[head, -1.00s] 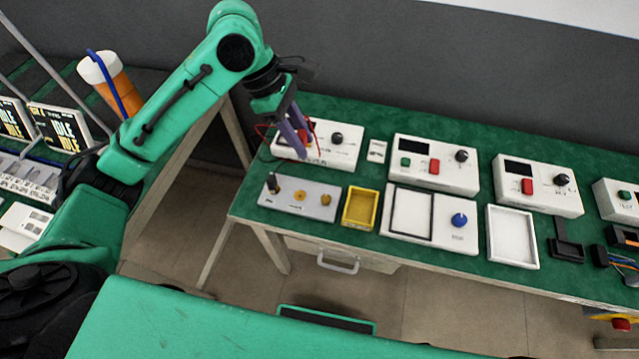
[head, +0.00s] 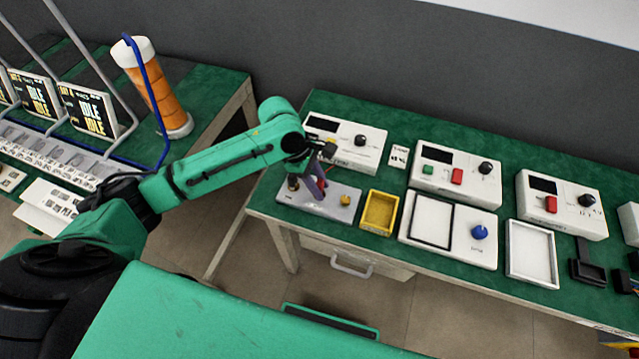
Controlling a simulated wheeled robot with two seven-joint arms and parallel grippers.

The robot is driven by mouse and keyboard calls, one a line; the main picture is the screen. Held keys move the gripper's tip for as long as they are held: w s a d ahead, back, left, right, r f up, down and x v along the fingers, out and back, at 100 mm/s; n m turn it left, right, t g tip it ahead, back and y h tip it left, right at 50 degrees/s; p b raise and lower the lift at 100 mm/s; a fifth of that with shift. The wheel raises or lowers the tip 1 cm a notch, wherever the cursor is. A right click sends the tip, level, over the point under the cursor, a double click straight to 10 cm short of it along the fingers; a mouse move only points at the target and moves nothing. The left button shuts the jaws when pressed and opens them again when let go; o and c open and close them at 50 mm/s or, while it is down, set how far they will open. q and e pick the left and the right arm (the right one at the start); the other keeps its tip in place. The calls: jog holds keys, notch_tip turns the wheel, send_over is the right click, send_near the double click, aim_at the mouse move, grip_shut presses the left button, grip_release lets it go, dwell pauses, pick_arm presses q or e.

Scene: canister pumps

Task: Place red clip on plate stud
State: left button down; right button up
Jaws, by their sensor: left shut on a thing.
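The light grey plate (head: 334,209) lies near the front left corner of the right-hand table. A dark post (head: 293,183) stands at its left end and a brass-coloured stud (head: 345,200) at its right. My left gripper (head: 318,195) reaches down over the middle of the plate, its purple fingers shut. A small red piece, the red clip (head: 322,184), shows at the fingers, mostly hidden by them. The middle of the plate is covered by the gripper. I cannot tell whether the clip touches a stud. My right gripper is not in view.
A white instrument box (head: 362,146) stands just behind the plate. A yellow tray (head: 380,212) is close on its right, then a white panel with a blue knob (head: 479,232) and a white tray (head: 533,255). An orange canister (head: 158,92) stands on the left table.

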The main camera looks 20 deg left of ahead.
pick_arm(q)
jog(key=c, duration=0.6)
grip_release()
jog(key=shift+a, duration=0.1)
jog(key=v, duration=1.2)
jog(key=shift+s+r, duration=0.1)
jog(key=shift+r, duration=0.05)
